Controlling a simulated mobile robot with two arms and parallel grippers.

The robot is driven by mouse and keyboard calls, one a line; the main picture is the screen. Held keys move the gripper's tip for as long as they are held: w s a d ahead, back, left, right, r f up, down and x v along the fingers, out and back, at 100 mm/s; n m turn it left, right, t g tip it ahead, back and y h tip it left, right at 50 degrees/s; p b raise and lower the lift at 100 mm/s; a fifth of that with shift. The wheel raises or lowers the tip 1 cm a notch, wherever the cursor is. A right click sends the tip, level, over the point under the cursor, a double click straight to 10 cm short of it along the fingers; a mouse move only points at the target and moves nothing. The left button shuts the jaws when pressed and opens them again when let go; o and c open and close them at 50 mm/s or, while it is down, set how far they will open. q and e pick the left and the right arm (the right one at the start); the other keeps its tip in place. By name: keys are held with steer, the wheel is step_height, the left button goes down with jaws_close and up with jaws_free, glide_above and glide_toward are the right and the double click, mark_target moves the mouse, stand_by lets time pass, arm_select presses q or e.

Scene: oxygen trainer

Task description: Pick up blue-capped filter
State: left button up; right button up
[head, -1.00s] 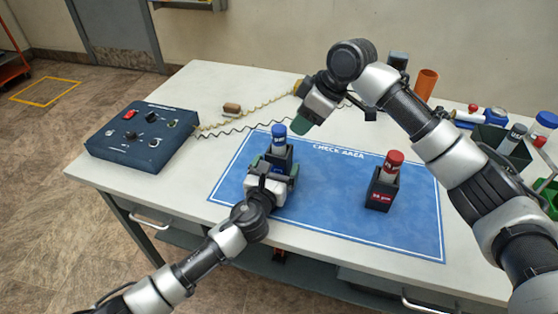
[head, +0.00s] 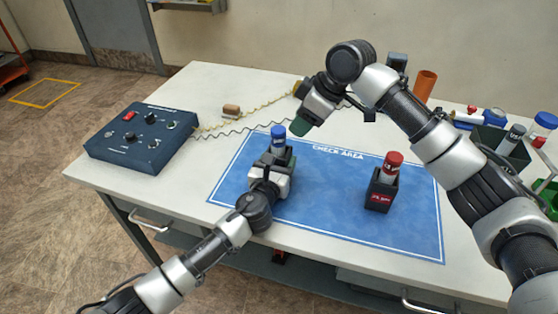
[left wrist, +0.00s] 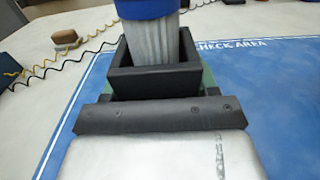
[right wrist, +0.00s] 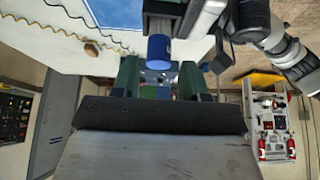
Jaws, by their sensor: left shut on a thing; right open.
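The blue-capped filter (head: 278,140) stands upright in a dark square holder (head: 290,157) on the left of the blue check area mat. Its pale ribbed body (left wrist: 154,40) rises from the holder (left wrist: 150,80) in the left wrist view. My left gripper (head: 274,166) is shut on the holder, below the cap, with green pads at the holder's sides; the fingertips are mostly hidden. My right gripper (head: 300,127) is open and empty, above the mat's back edge. The blue cap (right wrist: 160,50) shows beyond its fingers (right wrist: 155,80) in the right wrist view.
A red-capped filter (head: 393,163) stands in another dark holder (head: 381,192) on the mat's right (head: 330,215). A blue control box (head: 142,137) sits at left. A brown block (head: 231,109) and coiled cords lie behind. An orange cup (head: 426,84) stands at the back.

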steer(key=shift+o, duration=1.9)
steer(key=shift+s+a+r+m, duration=0.1)
steer(key=shift+a+r+m, duration=0.1)
steer(key=shift+m, duration=0.1)
steer(key=m+t+h, duration=0.2)
steer(key=m+h, duration=0.2)
steer(key=m, duration=0.5)
glide_toward(279, 130)
steer(key=x, duration=0.6)
steer(key=shift+w+d, duration=0.15)
steer(key=shift+w, duration=0.15)
steer(key=shift+s+a+x, duration=0.1)
steer(key=shift+x, duration=1.45)
steer(key=shift+s+a+x, duration=0.1)
steer(key=shift+x, duration=1.45)
